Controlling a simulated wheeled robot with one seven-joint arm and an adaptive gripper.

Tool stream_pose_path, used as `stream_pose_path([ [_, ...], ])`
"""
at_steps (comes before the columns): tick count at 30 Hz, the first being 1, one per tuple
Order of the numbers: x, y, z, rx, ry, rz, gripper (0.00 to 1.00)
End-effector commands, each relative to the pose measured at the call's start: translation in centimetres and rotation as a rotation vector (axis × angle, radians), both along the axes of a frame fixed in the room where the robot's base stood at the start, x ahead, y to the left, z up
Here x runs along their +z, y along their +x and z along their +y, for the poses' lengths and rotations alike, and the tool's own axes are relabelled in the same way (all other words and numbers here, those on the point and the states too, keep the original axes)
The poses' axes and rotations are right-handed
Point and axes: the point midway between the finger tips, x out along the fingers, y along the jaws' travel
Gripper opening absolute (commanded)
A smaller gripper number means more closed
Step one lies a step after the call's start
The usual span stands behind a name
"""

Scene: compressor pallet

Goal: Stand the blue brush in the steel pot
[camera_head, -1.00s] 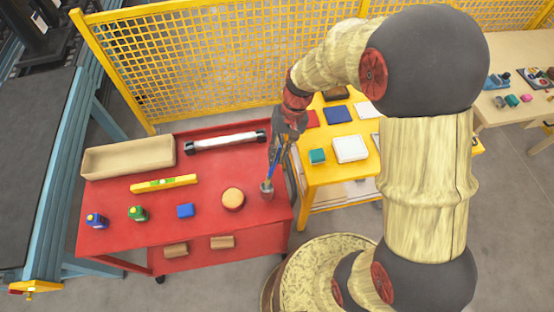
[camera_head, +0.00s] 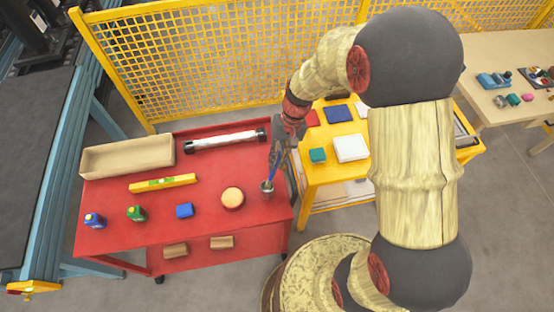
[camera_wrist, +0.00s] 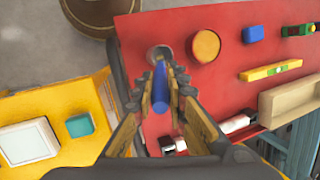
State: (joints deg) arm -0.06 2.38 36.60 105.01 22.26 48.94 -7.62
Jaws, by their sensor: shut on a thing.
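The steel pot (camera_head: 267,188) stands near the right front corner of the red cart's top. My gripper (camera_head: 276,160) is just above the pot, pointing down, shut on the blue brush. The blue brush (camera_head: 272,172) is close to upright, its lower end at the pot's mouth; how deep it reaches is hard to tell. In the wrist view the brush (camera_wrist: 160,88) lies between my fingers (camera_wrist: 161,100), and its far end overlaps the pot (camera_wrist: 159,54).
The red cart top (camera_head: 120,228) also holds a round wooden piece (camera_head: 232,198), a blue block (camera_head: 184,211), a yellow level (camera_head: 163,183), a beige tray (camera_head: 127,157) and a white tube (camera_head: 224,140). A yellow table (camera_head: 318,176) stands close on the right.

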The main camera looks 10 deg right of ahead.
Motion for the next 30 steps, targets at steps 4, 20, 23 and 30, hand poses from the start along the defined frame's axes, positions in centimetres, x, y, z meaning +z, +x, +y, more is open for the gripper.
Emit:
stream_pose_path([
  [4,0.0,0.0,0.0,0.000,0.000,0.000,0.18],
  [20,0.1,0.0,0.0,0.000,0.000,0.000,0.32],
  [23,0.6,0.0,0.0,0.000,0.000,0.000,0.32],
  [30,4.3,0.7,-0.9,-0.001,0.000,-0.005,0.32],
])
